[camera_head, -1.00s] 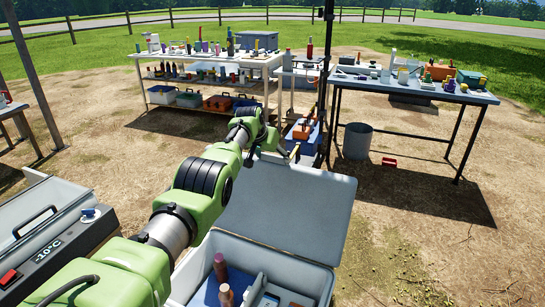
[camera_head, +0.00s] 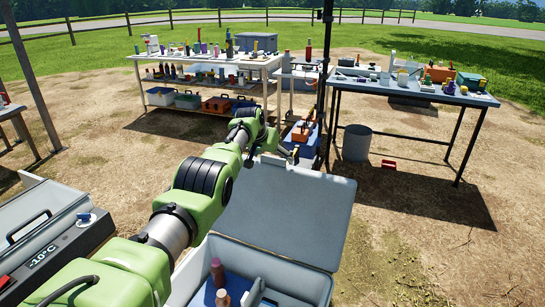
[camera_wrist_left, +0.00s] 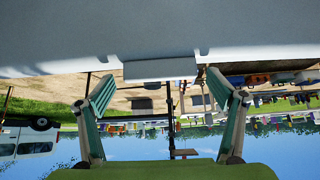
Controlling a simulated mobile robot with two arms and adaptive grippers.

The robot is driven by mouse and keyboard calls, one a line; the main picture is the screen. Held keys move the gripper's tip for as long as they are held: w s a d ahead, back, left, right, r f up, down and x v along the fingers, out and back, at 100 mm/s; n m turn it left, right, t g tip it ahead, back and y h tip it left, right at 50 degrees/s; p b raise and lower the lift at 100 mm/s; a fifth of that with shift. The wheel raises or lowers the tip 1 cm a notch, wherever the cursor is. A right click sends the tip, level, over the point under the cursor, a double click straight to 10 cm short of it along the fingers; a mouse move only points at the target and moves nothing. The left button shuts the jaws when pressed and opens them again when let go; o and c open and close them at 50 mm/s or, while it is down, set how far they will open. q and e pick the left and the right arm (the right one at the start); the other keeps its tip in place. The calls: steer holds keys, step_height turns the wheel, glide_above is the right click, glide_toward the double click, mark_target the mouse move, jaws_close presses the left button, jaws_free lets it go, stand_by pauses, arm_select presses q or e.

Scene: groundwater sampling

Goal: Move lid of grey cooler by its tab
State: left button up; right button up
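The grey cooler (camera_head: 318,285) stands at the bottom centre of the head view, open, with its grey lid (camera_head: 290,210) raised at the back. My left arm reaches over the cooler to the lid's far upper edge. My left gripper (camera_head: 290,152) is there, partly hidden by the arm and lid. In the left wrist view, the lid (camera_wrist_left: 60,45) fills the top, and its small light grey tab (camera_wrist_left: 160,70) lies between the two green fingers of my open left gripper (camera_wrist_left: 160,82). Gaps show on both sides of the tab. My right gripper is not in view.
Dark and reddish bottles (camera_head: 217,270) stand in the cooler. Behind are a white shelf table (camera_head: 150,62) and a blue-grey table (camera_head: 420,94). Dirt ground right of the cooler is clear.

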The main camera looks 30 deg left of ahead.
arm_select(q)
steer(key=shift+f, duration=0.1)
steer(key=shift+s+r, duration=0.2)
steer(key=shift+r, duration=0.15)
steer(key=shift+s+d+r, duration=0.1)
steer(key=shift+s+r, duration=0.35)
steer(key=shift+s, duration=0.05)
steer(key=v, duration=1)
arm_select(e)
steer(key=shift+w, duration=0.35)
